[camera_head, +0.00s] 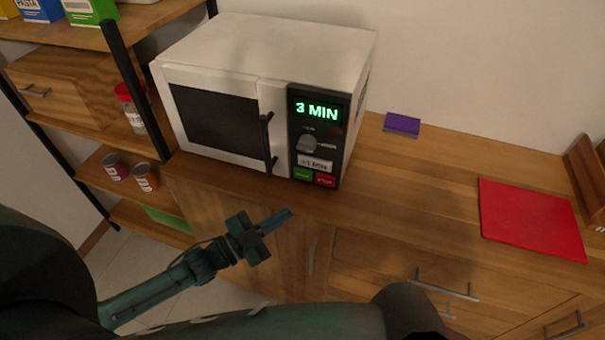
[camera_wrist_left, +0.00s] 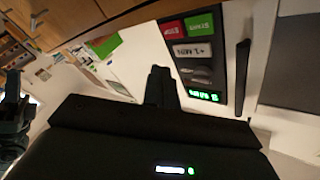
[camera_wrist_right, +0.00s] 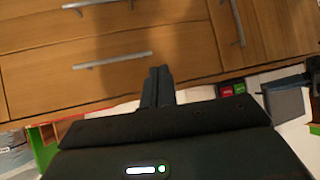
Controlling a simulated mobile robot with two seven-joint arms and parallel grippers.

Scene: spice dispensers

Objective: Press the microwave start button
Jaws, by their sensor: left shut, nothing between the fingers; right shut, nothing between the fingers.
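The white microwave (camera_head: 290,45) stands on the wooden counter with its door shut and its display (camera_head: 317,110) reading "3 MIN". Its green start button (camera_head: 303,174) is at the bottom of the black panel, left of the red stop button (camera_head: 325,180). The start button (camera_wrist_left: 200,24) and the stop button (camera_wrist_left: 173,28) also show in the left wrist view. My left gripper (camera_head: 290,213) is shut and empty, in front of the counter and apart from the panel. My right gripper (camera_wrist_right: 160,72) is shut and empty, facing the wooden drawer fronts in its wrist view.
The microwave's door handle (camera_head: 268,143) sticks out left of the panel. A purple sponge (camera_head: 402,124) and a red board (camera_head: 530,218) lie on the counter to the right. A shelf with cans (camera_head: 146,177) and a jar stands at the left. The counter between sponge and board is clear.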

